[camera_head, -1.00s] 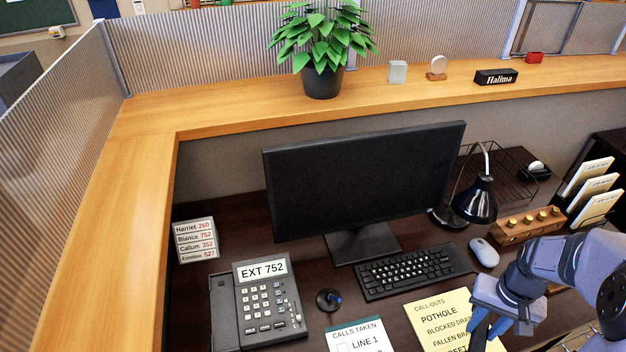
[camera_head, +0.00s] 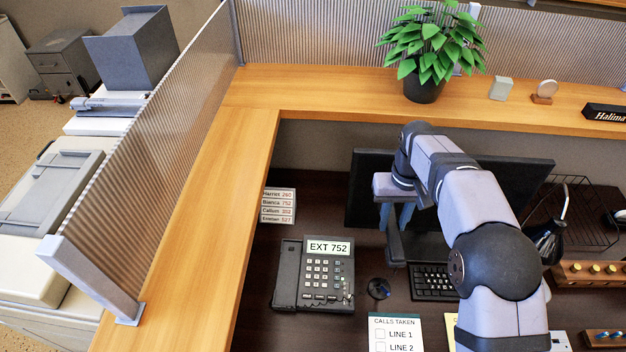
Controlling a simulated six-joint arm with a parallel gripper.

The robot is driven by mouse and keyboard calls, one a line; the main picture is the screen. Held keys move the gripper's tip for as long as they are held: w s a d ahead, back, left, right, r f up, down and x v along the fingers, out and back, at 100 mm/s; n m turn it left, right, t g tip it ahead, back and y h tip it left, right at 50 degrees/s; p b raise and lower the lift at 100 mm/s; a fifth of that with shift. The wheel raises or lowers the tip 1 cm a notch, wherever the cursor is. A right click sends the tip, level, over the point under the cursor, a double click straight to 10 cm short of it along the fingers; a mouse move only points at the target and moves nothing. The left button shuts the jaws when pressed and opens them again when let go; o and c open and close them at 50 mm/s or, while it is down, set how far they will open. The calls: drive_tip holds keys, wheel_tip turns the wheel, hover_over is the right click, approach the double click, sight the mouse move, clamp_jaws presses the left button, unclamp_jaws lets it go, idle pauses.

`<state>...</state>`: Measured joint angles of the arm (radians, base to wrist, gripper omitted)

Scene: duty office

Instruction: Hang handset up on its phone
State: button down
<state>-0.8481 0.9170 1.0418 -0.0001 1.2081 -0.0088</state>
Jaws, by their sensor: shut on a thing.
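The black desk phone (camera_head: 318,273), labelled EXT 752, lies on the dark desk left of the monitor. Its cradle (camera_head: 287,274) along the left side is bare. My gripper (camera_head: 396,216) points down in front of the monitor, up and to the right of the phone. It is shut on a dark, long piece, which looks like the handset (camera_head: 395,243). The handset hangs above the desk, apart from the phone. Its upper part is partly hidden by the fingers, and its outline blends with the dark monitor.
The monitor (camera_head: 520,178) stands behind my arm, which hides much of it and the keyboard (camera_head: 430,284). A small round dark stand (camera_head: 379,288) is right of the phone. A name card stack (camera_head: 278,205) stands behind the phone. The wooden counter (camera_head: 245,170) borders the left.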

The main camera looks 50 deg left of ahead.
drive_tip(key=s+a+r+n+p, duration=0.2)
drive_tip(key=s+a, duration=0.4)
drive_tip(key=s, duration=0.4)
drive_tip(key=s+a+r+n+p, duration=0.2)
drive_tip(key=s+a+r, duration=0.2)
drive_tip(key=s, duration=0.6)
drive_tip(key=s+a+r+n+p, duration=0.2)
drive_tip(key=s+a+r, duration=0.1)
drive_tip(key=s+a, duration=0.5)
drive_tip(key=shift+s+r+n+p, duration=0.25)
drive_tip(key=shift+s+n+p, duration=0.15)
drive_tip(key=shift+s, duration=0.55)
drive_tip(key=shift+n, duration=0.7)
drive_tip(key=s, duration=0.6)
drive_tip(key=s+r, duration=0.1)
drive_tip(key=s, duration=0.2)
drive_tip(key=shift+s+a, duration=0.3)
drive_tip(key=shift+s, duration=0.35)
drive_tip(key=shift+f+b, duration=0.3)
drive_tip(key=shift+f, duration=0.55)
drive_tip(key=shift+f+p, duration=0.35)
drive_tip(key=shift+f, duration=0.25)
drive_tip(key=shift+f, duration=0.1)
